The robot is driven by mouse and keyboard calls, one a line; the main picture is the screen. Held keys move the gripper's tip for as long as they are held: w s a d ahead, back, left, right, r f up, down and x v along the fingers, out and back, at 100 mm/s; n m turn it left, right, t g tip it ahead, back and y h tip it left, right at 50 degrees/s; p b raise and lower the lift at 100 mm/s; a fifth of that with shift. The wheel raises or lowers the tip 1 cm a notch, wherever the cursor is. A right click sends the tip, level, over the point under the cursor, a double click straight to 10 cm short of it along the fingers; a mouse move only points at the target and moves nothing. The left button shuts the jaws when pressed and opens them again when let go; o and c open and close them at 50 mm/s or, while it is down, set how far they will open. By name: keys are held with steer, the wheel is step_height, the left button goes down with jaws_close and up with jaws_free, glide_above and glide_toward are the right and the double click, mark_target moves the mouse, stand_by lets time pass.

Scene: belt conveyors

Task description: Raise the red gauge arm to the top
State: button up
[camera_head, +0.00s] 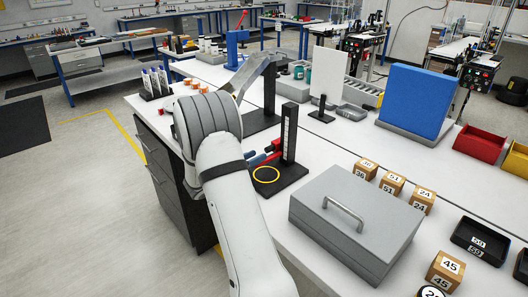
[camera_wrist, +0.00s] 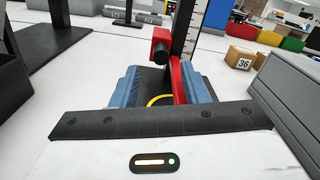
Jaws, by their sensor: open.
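The gauge has a black upright post (camera_head: 289,132) with a white scale strip, on a black base (camera_head: 291,172) with a yellow ring. The red gauge arm (camera_wrist: 179,82) sits low on the post, with a red block and dark knob (camera_wrist: 161,45) at its end; it also shows in the head view (camera_head: 276,145). My gripper (camera_wrist: 162,86) is open, its blue fingers on either side of the lower red arm. The right finger is close to the red arm; I cannot tell if they touch. My gripper also shows low beside the post in the head view (camera_head: 266,154), partly hidden by my arm.
A grey case (camera_head: 345,240) stands right of the gauge, close to its base. Numbered wooden blocks (camera_head: 391,184) sit beyond it. A black stand (camera_head: 270,95) and a white panel (camera_head: 326,75) are behind the gauge. White table shows around the base.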

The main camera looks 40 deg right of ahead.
mark_target(266, 151)
steer(key=shift+w+d, duration=0.15)
steer(key=shift+d, duration=1.4)
steer(key=shift+c, duration=0.2)
jaws_close()
